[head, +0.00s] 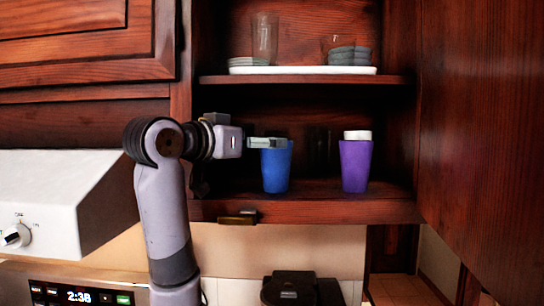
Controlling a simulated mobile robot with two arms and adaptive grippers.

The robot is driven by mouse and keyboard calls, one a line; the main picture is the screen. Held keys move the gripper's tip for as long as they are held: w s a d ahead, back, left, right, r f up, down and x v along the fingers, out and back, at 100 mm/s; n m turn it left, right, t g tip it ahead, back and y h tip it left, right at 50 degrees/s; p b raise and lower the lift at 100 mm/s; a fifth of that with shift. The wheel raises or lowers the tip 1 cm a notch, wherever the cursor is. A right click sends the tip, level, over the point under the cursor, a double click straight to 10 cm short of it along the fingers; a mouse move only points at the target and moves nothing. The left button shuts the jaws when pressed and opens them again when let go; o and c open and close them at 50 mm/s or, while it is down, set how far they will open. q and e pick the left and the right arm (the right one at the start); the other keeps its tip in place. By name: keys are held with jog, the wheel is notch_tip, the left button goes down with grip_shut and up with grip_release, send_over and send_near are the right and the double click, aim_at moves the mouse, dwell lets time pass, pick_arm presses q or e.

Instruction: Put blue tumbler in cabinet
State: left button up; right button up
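The blue tumbler (276,172) is upright inside the open cabinet, on or just above the lower shelf (305,210), at the left of the purple tumbler. My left gripper (268,143) reaches in from the left at the height of the tumbler's rim. One finger lies across the front of the tumbler's top. The other finger is hidden, so I cannot tell whether the gripper is shut on the tumbler or open around it. My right gripper is out of view.
A purple tumbler (355,167) stands on the same shelf at the right. The upper shelf holds a white tray (301,70) with glasses and stacked dishes. The cabinet door (480,120) is open at the right. A range hood (60,205) is at the lower left.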

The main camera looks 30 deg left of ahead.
pick_arm(q)
jog(key=s+b, duration=0.2)
jog(key=s, duration=0.3)
jog(key=shift+s+a+r, duration=0.1)
jog(key=shift+s+r, duration=0.05)
jog(key=shift+s, duration=0.25)
